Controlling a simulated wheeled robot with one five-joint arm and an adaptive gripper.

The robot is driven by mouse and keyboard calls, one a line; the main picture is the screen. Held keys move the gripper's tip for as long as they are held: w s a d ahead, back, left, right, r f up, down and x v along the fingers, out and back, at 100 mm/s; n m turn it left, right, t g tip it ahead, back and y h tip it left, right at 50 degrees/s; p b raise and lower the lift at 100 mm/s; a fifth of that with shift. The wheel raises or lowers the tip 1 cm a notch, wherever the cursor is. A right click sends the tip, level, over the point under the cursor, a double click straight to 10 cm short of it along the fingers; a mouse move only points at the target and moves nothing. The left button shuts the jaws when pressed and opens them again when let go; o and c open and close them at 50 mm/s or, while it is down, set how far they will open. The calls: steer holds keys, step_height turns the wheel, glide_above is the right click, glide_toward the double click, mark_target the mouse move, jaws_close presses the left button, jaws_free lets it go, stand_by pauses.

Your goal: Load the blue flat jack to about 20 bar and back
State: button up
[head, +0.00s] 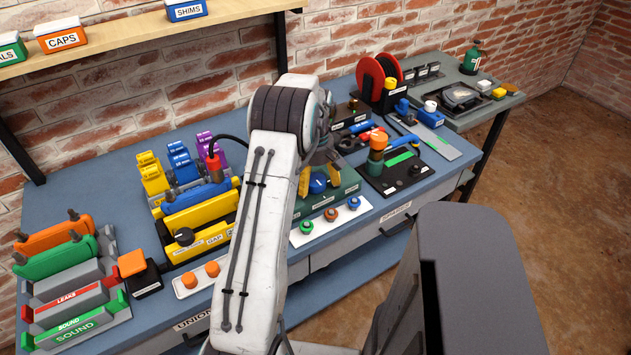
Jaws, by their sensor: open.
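A blue flat jack (198,193) stands in a yellow block marked GAP (200,217), left of my arm. A red coupling (213,166) with a black hose is at its upper right corner. My gripper (319,186) is partly hidden behind my own arm link. Its yellow fingers are apart, one on each side of a round blue knob (317,184) on a green panel (335,193). I cannot tell whether they touch the knob. No pressure reading is legible.
Stepped yellow, blue and purple shims (180,163) stand behind. Coloured buttons (330,216) line the front. A black-based valve unit (392,170) is right of the panel.

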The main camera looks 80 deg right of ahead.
mark_target(316, 179)
step_height(316, 179, up, 12)
steer(key=shift+f, duration=0.25)
stand_by(0.3)
stand_by(1.6)
